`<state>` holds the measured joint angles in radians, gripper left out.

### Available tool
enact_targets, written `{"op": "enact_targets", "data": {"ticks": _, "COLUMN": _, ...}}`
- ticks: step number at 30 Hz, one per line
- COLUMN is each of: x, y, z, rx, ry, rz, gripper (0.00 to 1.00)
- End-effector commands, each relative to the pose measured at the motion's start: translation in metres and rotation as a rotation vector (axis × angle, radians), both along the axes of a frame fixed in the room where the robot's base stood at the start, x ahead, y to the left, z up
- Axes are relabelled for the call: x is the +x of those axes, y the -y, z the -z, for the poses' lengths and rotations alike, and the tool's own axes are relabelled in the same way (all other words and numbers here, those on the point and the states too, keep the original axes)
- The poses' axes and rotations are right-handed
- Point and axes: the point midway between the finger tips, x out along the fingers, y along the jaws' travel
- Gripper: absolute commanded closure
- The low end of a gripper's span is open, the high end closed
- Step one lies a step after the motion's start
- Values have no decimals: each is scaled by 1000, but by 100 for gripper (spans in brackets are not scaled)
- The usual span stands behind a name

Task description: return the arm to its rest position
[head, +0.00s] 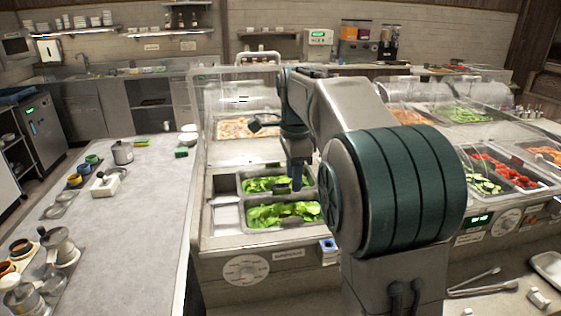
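My arm reaches forward from the lower right over the salad counter and bends down at its far end. My gripper (296,176) points down above the wells of green leaves. It is small and dark here, and I cannot see whether its fingers are apart or hold anything. The rear leaf well (262,185) lies partly behind it, and the front leaf well (284,213) is just below it in the picture.
A grey worktop (135,225) with pots and cups is at the left. A clear guard (235,95) stands behind the wells. At the right are wells of red pieces (500,172) and cucumber slices (482,184). Tongs (478,283) lie at the lower right.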

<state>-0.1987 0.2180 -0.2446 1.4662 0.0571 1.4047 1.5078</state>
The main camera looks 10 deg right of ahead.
Motion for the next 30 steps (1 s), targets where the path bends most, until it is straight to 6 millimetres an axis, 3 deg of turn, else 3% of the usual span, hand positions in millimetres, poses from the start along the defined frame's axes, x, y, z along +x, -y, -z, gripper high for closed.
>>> {"op": "enact_targets", "data": {"ticks": 5, "x": -29, "y": 4, "z": 2, "rx": 7, "ry": 25, "rz": -165, "gripper": 60}}
{"op": "enact_targets", "data": {"ticks": 11, "x": -85, "y": 6, "z": 15, "rx": -9, "ry": 79, "rz": -506, "gripper": 60}}
{"op": "enact_targets", "data": {"ticks": 24, "x": -211, "y": 1, "z": 77, "rx": -167, "ry": 169, "rz": -1262, "gripper": 60}}
{"op": "enact_targets", "data": {"ticks": 30, "x": -245, "y": 0, "z": 104, "rx": -237, "ry": 172, "rz": -1482, "gripper": 60}}
